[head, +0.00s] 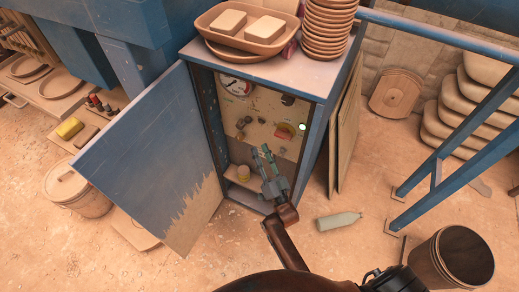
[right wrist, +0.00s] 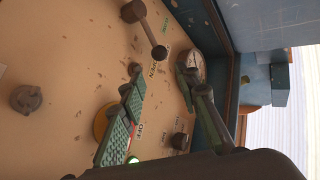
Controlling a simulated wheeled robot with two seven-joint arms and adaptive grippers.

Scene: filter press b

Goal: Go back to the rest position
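My right gripper (head: 260,149) is in front of the open blue control cabinet (head: 313,140), its fingers pointing at the panel (head: 262,113). Its two green-padded fingers stand apart with nothing between them. In the right wrist view, the gripper (right wrist: 159,70) faces the panel, and one finger partly covers a yellow-and-red switch (right wrist: 103,124). I cannot tell whether any finger touches the panel. The panel carries a pressure gauge (head: 236,86), a red switch (head: 285,131), several dark knobs and a lit green lamp (head: 302,126). My left gripper is not in view.
The blue cabinet door (head: 150,160) stands open on the left. Bowls and a tray (head: 240,32) sit on top of the cabinet. A bottle (head: 339,221) lies on the floor, with a dark bucket (head: 451,262) at lower right. A blue frame (head: 438,165) stands right.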

